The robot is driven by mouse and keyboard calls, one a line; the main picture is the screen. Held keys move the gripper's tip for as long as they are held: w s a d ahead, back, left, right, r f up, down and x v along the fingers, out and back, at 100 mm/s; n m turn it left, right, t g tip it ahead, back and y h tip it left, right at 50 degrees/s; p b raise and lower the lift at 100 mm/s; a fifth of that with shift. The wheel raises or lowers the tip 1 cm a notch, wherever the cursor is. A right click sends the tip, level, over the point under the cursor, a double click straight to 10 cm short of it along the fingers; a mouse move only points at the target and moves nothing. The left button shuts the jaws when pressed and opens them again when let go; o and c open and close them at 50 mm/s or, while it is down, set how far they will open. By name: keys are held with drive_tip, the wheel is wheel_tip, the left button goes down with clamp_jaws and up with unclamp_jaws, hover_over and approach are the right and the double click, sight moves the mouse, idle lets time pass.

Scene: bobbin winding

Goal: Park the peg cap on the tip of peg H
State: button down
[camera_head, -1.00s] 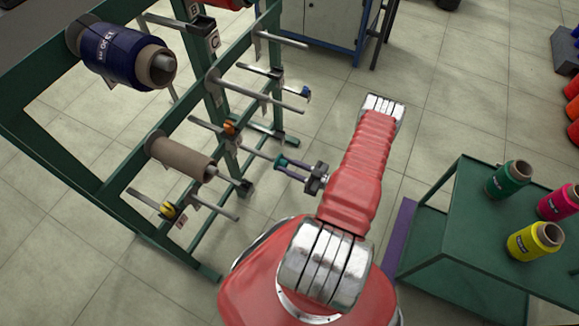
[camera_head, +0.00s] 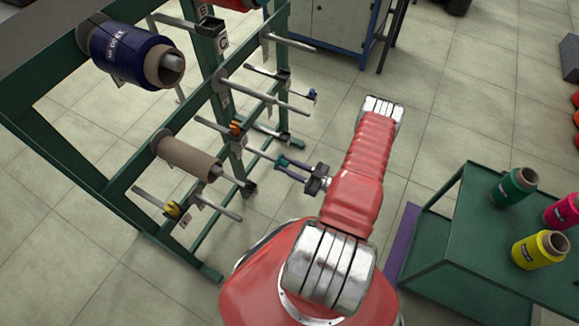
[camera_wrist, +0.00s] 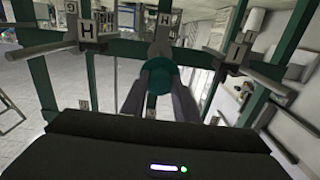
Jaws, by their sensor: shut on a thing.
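My gripper (camera_head: 284,162) is shut on the small teal peg cap (camera_wrist: 158,78), which sits between the fingertips in the wrist view. In the head view the teal cap (camera_head: 281,160) is at the end of the fingers, facing the green rack.
The green rack (camera_head: 64,145) carries several neighbouring pegs, a brown tube (camera_head: 187,158) and a navy bobbin (camera_head: 125,50). Orange (camera_head: 236,129), yellow (camera_head: 173,209) and blue (camera_head: 312,95) pieces sit on other pegs. A green trolley (camera_head: 455,235) with bobbins stands right. Floor shows between.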

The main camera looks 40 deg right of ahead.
drive_tip(key=shift+w+a, duration=0.1)
drive_tip(key=shift+w, duration=0.2)
idle(0.4)
drive_tip(key=c, duration=1.3)
unclamp_jaws()
drive_tip(key=v, duration=1.3)
drive_tip(key=shift+s, duration=0.4)
